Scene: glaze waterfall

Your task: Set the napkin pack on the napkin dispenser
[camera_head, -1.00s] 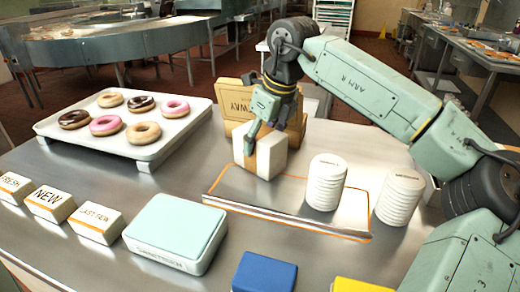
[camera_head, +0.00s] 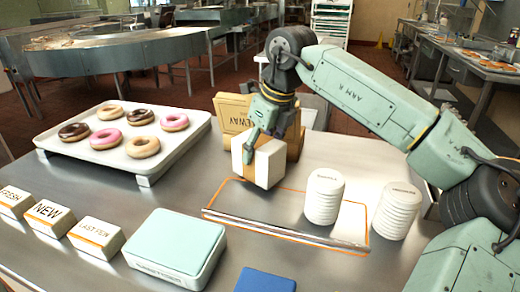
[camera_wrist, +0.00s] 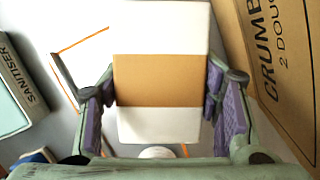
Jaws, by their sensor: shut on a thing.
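The napkin pack (camera_head: 264,165) is a white block with a tan band, upright in my gripper (camera_head: 250,148). In the wrist view the pack (camera_wrist: 160,125) sits between the purple-padded fingers of my gripper (camera_wrist: 160,95), which are shut on its sides. The pack is at the back left edge of a flat, orange-edged rectangle with a metal front rail (camera_head: 285,232). This may be the napkin dispenser, but I cannot tell for certain. I cannot tell whether the pack's bottom touches anything.
Two white ribbed stacks (camera_head: 324,197) (camera_head: 397,211) stand to the right. A lettered cardboard box (camera_head: 232,112) is close behind the pack. A doughnut tray (camera_head: 185,150), a pale green sanitiser box (camera_head: 175,240), small sign blocks (camera_head: 96,236) and a blue block (camera_head: 265,281) are around.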

